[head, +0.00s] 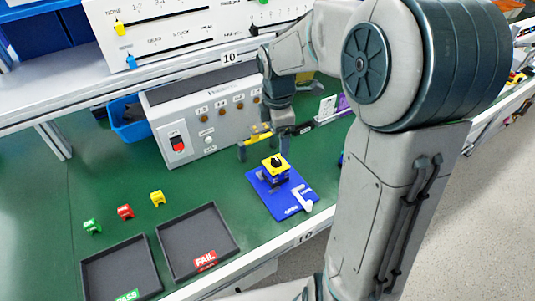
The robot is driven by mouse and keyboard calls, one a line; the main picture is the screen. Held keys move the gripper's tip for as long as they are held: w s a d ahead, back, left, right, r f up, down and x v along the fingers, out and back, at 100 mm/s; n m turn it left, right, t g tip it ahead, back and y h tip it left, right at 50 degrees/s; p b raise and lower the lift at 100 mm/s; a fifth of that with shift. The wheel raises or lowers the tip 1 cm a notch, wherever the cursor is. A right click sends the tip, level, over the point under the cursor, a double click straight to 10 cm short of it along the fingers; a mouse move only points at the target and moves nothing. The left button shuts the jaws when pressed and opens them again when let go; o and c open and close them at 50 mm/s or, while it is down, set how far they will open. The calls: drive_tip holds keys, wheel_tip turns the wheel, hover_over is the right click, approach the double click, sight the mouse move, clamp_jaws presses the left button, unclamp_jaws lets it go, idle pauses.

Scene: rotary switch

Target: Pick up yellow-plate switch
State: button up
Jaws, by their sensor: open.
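The yellow-plate switch (275,166) has a yellow square top with a black knob. It stands upright on the blue board (258,191) on the green bench. My gripper (265,148) hangs just above and behind the switch in the head view, with its fingers apart. A yellow part shows between or behind the fingers. I cannot tell from this view whether a finger touches the switch.
A grey control box (205,118) stands behind, with a blue bin (129,120) to its left. Two dark trays, PASS (120,270) and FAIL (197,238), lie front left. Small green (92,226), red (125,211) and yellow (158,198) pieces lie behind them.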

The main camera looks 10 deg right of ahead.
sight(276, 164)
drive_tip(key=w+f+n, duration=0.1)
drive_tip(key=f, duration=0.1)
drive_tip(key=w+f+n, duration=0.1)
drive_tip(key=w+n, duration=0.1)
drive_tip(key=shift+f+b, duration=0.35)
drive_tip(key=shift+b, duration=0.05)
drive_tip(key=shift+w+f, duration=0.1)
drive_tip(key=shift+f, duration=0.3)
wheel_tip(276, 164, down, 8)
drive_tip(key=shift+r, duration=0.2)
drive_tip(key=shift+s+d+f, duration=0.1)
drive_tip(key=shift+s+f, duration=0.1)
drive_tip(key=shift+f, duration=1.15)
drive_tip(key=shift+s+f, duration=0.15)
drive_tip(key=shift+f, duration=1.2)
drive_tip(key=c, duration=1.2)
